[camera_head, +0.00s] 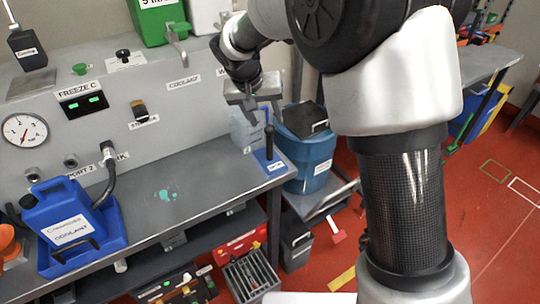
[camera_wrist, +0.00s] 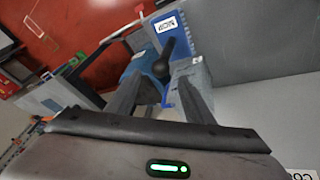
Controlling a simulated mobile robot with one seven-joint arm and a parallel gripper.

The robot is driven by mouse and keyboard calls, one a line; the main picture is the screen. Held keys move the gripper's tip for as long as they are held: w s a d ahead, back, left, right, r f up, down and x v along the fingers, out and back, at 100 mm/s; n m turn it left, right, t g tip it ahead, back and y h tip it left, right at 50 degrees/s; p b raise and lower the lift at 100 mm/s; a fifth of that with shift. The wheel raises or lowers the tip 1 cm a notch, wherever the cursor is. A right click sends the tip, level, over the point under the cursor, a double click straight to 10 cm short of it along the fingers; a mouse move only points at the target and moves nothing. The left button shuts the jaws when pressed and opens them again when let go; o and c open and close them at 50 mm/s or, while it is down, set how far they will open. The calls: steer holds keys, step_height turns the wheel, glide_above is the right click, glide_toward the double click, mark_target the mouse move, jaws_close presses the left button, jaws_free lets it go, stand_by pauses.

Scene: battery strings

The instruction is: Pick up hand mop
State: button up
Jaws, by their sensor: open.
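The hand mop has an upright black handle (camera_head: 269,142) and stands at the right end of the grey bench, by a blue holder (camera_head: 274,167) with a white label. In the wrist view the dark handle with its rounded end (camera_wrist: 164,60) shows between my fingers, near the blue holder (camera_wrist: 190,28) labelled MOP. My gripper (camera_head: 262,108) is open and empty, pointing down above the handle; its two fingers also show apart in the wrist view (camera_wrist: 163,80). I cannot tell whether the handle end is level with the fingertips. The mop's head is mostly hidden.
A pale blue-grey block (camera_head: 246,130) stands close beside the handle. A blue bin (camera_head: 308,160) with a black top is right of the bench. A blue coolant jug (camera_head: 65,218) sits at the left. The bench middle is clear except for a green spill (camera_head: 164,195).

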mark_target(269, 125)
steer(key=x, duration=0.4)
steer(key=shift+w+d+f, duration=0.1)
steer(key=shift+f, duration=0.1)
steer(key=shift+s+x, duration=0.15)
steer(key=shift+x, duration=1.15)
steer(key=shift+s+x, duration=0.2)
steer(key=shift+x, duration=1.15)
jaws_close()
